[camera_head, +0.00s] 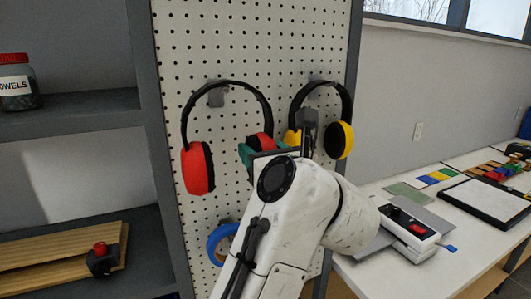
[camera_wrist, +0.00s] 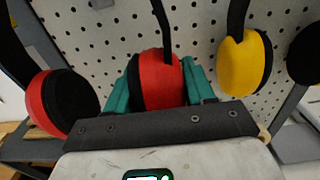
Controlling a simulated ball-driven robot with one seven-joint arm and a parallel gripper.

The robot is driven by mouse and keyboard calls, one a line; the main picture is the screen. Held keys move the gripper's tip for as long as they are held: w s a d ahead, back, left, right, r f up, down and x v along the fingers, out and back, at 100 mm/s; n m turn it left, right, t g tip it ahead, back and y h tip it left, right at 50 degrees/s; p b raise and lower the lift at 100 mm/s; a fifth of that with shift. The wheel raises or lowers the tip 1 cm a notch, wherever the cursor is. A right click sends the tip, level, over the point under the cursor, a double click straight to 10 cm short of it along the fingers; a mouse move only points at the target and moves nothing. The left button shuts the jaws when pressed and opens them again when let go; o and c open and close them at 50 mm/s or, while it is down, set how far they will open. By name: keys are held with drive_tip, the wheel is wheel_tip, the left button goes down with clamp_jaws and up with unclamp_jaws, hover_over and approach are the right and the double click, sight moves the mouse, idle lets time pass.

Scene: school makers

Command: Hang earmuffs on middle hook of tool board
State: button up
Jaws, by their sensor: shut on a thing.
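The red earmuffs (camera_head: 198,168) have a black headband and are in front of the white perforated tool board (camera_head: 245,25). My gripper (camera_head: 262,146) is shut on their right red cup, with its teal fingers on both sides. The wrist view shows this cup (camera_wrist: 157,80) between the fingers (camera_wrist: 158,84), and the other cup (camera_wrist: 48,105) hanging free at left. A grey hook (camera_head: 216,97) is just under the headband's arch; I cannot tell whether the band rests on it. Yellow earmuffs (camera_head: 340,140) hang at the board's right and show in the wrist view (camera_wrist: 240,62).
A blue ring-shaped thing (camera_head: 221,238) is low on the board, partly behind my arm. Grey shelves (camera_head: 85,108) with a jar (camera_head: 16,85) and wooden planks (camera_head: 60,248) stand left. A white table (camera_head: 375,190) with a device (camera_head: 408,228) stands right.

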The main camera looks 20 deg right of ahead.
drive_tip(key=shift+w, duration=1.6)
drive_tip(key=shift+w+f, duration=0.6)
drive_tip(key=shift+w, duration=0.1)
drive_tip(key=shift+f+b, duration=0.1)
drive_tip(key=shift+b, duration=0.2)
drive_tip(key=o, duration=1.3)
